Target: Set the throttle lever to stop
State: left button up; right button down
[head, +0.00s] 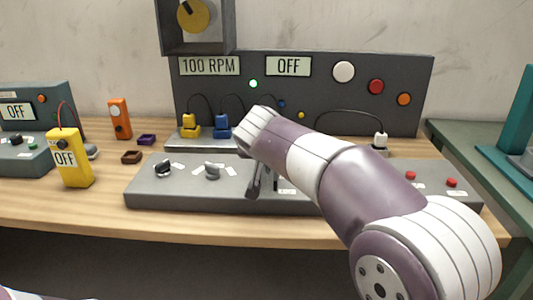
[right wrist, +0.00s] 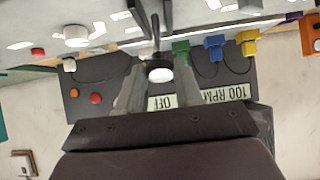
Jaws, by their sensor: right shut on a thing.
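The throttle lever, seen from above in the right wrist view, shows as a dark stalk with a pale round end (right wrist: 160,74). My right gripper (right wrist: 160,72) has its two grey fingers on either side of that end and is shut on it. In the head view my right arm reaches over the grey console (head: 145,195) and hides most of the lever. Only dark slim parts (head: 254,180) show below my wrist; I cannot tell lever from finger there. The lever's position marks are not readable. My left gripper is not in view.
A dark panel behind has displays reading "100 RPM" (head: 209,66) and "OFF" (head: 289,66), and a lit green lamp (head: 253,84). Console knobs (head: 212,170) stand left of my arm, red buttons (head: 451,182) right. A yellow meter (head: 69,158) stands at left.

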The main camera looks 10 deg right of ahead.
jog(key=shift+f, duration=0.4)
jog(key=c, duration=0.7)
grip_release()
jog(key=shift+s+r, duration=0.1)
jog(key=shift+c, duration=0.2)
jog(key=shift+r, duration=0.1)
jog(key=v, duration=1.2)
jog(key=shift+s+r+p, duration=0.25)
jog(key=shift+p, duration=0.15)
jog(key=shift+a, duration=0.1)
